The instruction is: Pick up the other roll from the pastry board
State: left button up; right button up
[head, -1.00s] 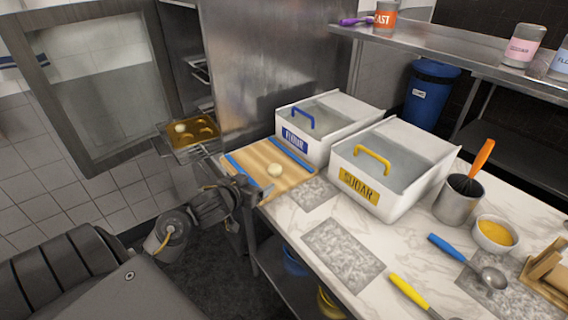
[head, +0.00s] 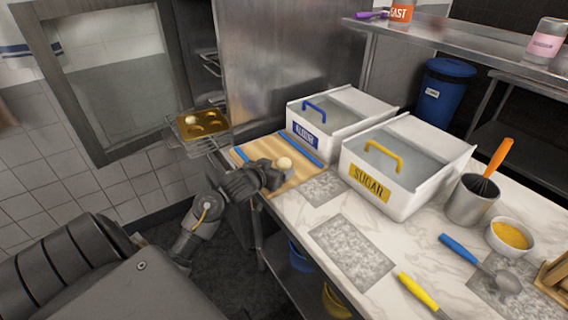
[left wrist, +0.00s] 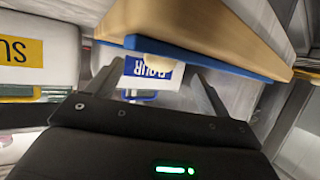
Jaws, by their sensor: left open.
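A pale round roll (head: 284,163) is on the wooden pastry board (head: 304,175), which has blue strips along its sides. My left gripper (head: 277,176) is over the near part of the board, close beside the roll, and it is open. The left wrist view is turned over and shows the open fingers (left wrist: 153,74) with a small part of the roll (left wrist: 150,61) beyond them; the board's blue edge (left wrist: 200,58) hides the rest. I cannot tell whether the fingers touch the roll. Another roll (head: 190,120) sits in the gold muffin tin (head: 208,127). My right gripper is not in view.
The white flour bin (head: 318,150) stands just behind the board, and the sugar bin (head: 400,207) is to its right. The tin rests on a wire rack (head: 190,147) by the open glass door (head: 105,90).

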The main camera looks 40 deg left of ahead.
aim_at(280, 166)
pick_arm(q)
jog(key=shift+x, duration=1.6)
jog(key=shift+s, duration=0.1)
jog(key=shift+c, duration=0.3)
jog(key=c, duration=1)
